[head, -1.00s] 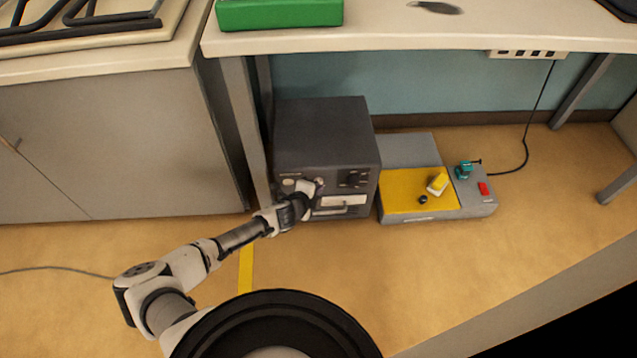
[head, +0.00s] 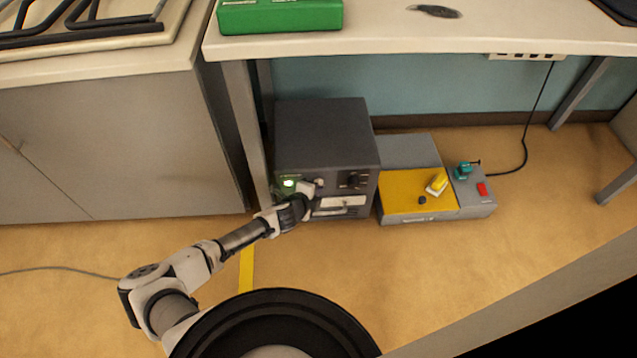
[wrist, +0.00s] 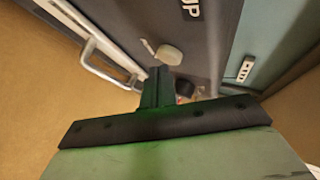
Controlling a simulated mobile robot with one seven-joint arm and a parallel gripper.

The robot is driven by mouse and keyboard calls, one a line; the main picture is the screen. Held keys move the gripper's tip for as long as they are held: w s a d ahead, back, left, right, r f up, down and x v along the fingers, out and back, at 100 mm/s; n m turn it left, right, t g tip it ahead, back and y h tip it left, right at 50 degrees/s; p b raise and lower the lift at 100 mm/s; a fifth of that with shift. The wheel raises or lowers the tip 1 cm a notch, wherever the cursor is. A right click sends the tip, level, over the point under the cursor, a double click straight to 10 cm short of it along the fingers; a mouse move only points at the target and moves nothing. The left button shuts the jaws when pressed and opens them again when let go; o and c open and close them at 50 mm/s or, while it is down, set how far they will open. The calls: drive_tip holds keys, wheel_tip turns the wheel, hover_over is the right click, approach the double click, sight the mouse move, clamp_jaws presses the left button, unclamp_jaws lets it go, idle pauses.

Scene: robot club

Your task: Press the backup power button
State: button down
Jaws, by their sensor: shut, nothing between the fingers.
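The backup power unit (head: 325,130) is a dark grey box on the floor under the table. A green lamp (head: 288,183) glows on its front, at the left. Green light tints the gripper there.
The unit also has dark knobs (head: 354,180) and a handle (head: 340,211), seen in the wrist view (wrist: 92,58). A grey and yellow station (head: 400,199) with a red switch stands to the right. A table leg (head: 243,130) is close on the left. Floor in front is clear.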

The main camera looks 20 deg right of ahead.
drive_tip(key=s+a+p, duration=0.1)
drive_tip(key=s+p, duration=0.2)
drive_tip(key=s, duration=0.2)
drive_tip(key=shift+s+a, duration=0.3)
drive_tip(key=shift+s, duration=0.1)
idle(0.5)
